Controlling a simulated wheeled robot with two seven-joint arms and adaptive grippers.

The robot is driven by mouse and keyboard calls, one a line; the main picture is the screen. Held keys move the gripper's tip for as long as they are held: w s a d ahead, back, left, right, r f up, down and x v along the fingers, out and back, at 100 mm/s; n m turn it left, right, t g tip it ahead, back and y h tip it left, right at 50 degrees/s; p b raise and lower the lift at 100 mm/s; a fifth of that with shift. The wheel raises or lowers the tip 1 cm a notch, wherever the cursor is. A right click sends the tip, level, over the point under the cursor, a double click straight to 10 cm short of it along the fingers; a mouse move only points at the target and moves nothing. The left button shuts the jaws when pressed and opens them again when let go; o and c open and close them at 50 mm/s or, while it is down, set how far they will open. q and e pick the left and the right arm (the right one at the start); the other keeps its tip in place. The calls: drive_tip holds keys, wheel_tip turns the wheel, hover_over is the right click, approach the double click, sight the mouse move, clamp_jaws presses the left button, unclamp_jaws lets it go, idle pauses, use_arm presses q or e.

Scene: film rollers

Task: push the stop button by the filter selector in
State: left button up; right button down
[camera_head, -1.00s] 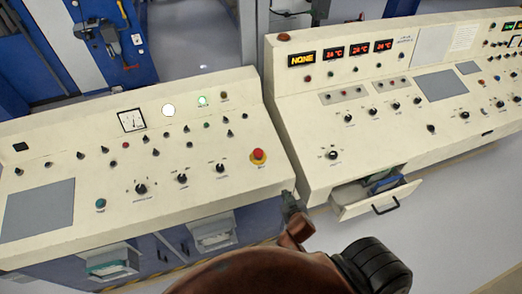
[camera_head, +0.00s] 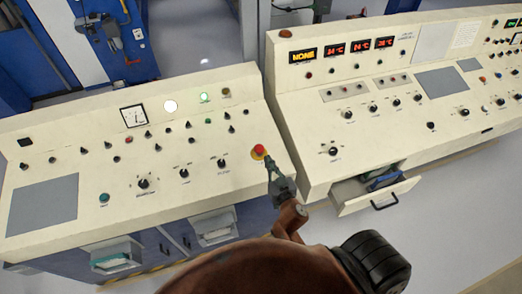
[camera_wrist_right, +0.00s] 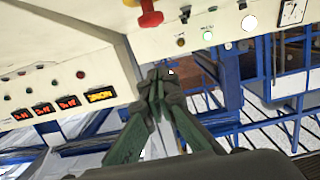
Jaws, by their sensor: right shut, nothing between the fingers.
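The stop button (camera_head: 259,149) is a red mushroom head on a yellow base at the right end of the left console's sloping panel. It also shows at the top of the right wrist view (camera_wrist_right: 150,14). My right gripper (camera_head: 269,162) is shut and empty, with its tips just beside the button's lower right edge in the head view. In the right wrist view the closed fingertips (camera_wrist_right: 160,82) appear apart from the button; contact cannot be confirmed. Black knobs stand left of the button, the nearest being one knob (camera_head: 222,163); their labels are too small to read. My left gripper is not in view.
The left console (camera_head: 60,140) has more knobs, lamps and a gauge (camera_head: 134,116). The right console (camera_head: 290,130) stands beyond a narrow gap, with an open drawer (camera_head: 350,198) at its front. Blue frames stand behind.

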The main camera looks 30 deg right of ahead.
drive_tip(key=shift+w, duration=0.15)
drive_tip(key=p, duration=0.1)
hover_over(259, 150)
drive_tip(key=s, duration=0.2)
drive_tip(key=f, duration=0.2)
drive_tip(key=f+b, duration=0.1)
drive_tip(key=f, duration=0.1)
drive_tip(key=shift+w+d+f, duration=0.1)
drive_tip(key=shift+w+f, duration=0.1)
drive_tip(key=shift+f, duration=0.05)
drive_tip(key=shift+f+b, duration=0.4)
drive_tip(key=shift+f, duration=0.1)
